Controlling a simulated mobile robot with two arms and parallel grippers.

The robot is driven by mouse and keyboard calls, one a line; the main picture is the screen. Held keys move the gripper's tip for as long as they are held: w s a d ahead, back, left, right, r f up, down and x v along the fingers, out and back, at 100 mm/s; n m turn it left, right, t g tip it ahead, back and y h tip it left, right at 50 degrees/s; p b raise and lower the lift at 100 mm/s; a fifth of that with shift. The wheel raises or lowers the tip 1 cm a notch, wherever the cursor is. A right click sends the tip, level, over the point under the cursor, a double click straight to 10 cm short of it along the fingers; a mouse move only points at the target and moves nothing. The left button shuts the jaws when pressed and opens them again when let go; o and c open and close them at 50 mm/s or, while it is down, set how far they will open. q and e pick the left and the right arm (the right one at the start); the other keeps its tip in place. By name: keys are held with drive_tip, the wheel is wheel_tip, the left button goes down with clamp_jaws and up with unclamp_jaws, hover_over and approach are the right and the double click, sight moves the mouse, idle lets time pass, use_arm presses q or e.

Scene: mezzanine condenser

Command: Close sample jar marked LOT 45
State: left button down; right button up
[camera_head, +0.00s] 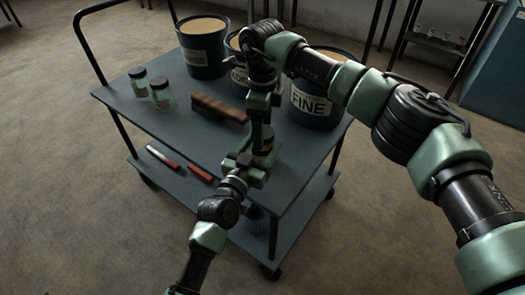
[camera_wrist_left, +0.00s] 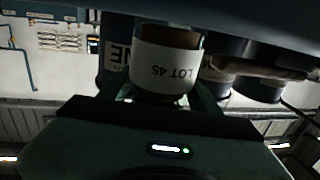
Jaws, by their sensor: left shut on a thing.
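A sample jar (camera_wrist_left: 165,72) with a white label reading LOT 45 is between the fingers of my left gripper (camera_wrist_left: 163,95); the picture is upside down and brown contents show. My right gripper (camera_head: 262,122) points down directly over the jar. Its fingertips and the jar's top overlap in dark tones, so I cannot tell whether it grips a lid or whether a lid is on.
On the cart top (camera_head: 165,118) stand two dark-lidded jars (camera_head: 139,83) (camera_head: 161,94) and a brown block (camera_head: 219,107). Three blue buckets line the back: one at left (camera_head: 204,58), one mostly hidden (camera_head: 240,78), and one marked FINE (camera_head: 312,105). Red-handled tools (camera_head: 200,174) lie on the lower shelf.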

drive_tip(key=c, duration=1.5)
drive_tip(key=o, duration=1.6)
drive_tip(key=shift+r, duration=0.1)
wheel_tip(320, 180, up, 12)
drive_tip(key=shift+f, duration=0.1)
use_arm(q)
drive_tip(key=shift+c, duration=1.3)
unclamp_jaws()
